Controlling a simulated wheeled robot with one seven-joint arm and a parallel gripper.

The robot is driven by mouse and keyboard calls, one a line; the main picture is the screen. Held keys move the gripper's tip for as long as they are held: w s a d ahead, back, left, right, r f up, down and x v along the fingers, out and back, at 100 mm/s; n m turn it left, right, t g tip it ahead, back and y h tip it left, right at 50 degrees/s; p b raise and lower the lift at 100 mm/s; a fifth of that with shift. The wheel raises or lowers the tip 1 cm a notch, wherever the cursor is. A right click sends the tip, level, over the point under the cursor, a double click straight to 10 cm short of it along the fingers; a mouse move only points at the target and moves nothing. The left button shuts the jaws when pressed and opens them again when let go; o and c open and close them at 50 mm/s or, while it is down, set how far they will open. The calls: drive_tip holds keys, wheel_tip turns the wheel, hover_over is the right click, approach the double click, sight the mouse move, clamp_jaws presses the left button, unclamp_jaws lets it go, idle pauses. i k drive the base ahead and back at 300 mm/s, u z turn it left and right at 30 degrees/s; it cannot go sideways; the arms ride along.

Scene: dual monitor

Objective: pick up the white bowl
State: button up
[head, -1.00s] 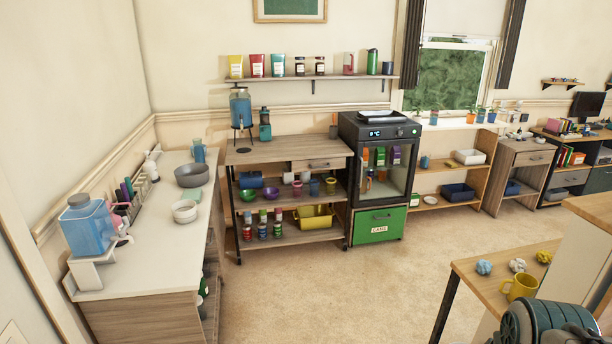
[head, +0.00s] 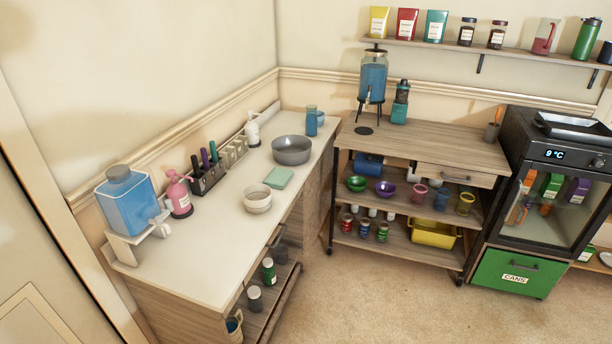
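The white bowl (head: 257,198) sits upright on the pale counter top (head: 215,245), near its front edge. It looks empty from here. A larger grey bowl (head: 291,150) stands farther back on the same counter, and a folded green cloth (head: 279,177) lies between the two bowls. My gripper is not in view, so its distance from the bowl does not show.
Open floor (head: 345,290) lies right of the counter. A wooden shelf cart (head: 425,150) and a small fridge (head: 550,195) stand beyond.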

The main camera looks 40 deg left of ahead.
sight(258, 198)
drive_tip(key=u, duration=0.25)
drive_tip(key=i, duration=1.55)
drive_tip(key=u, duration=0.95)
drive_tip(key=i, duration=1.1)
drive_tip(key=u, duration=1.8)
drive_tip(key=i, duration=0.8)
drive_tip(key=u, duration=0.6)
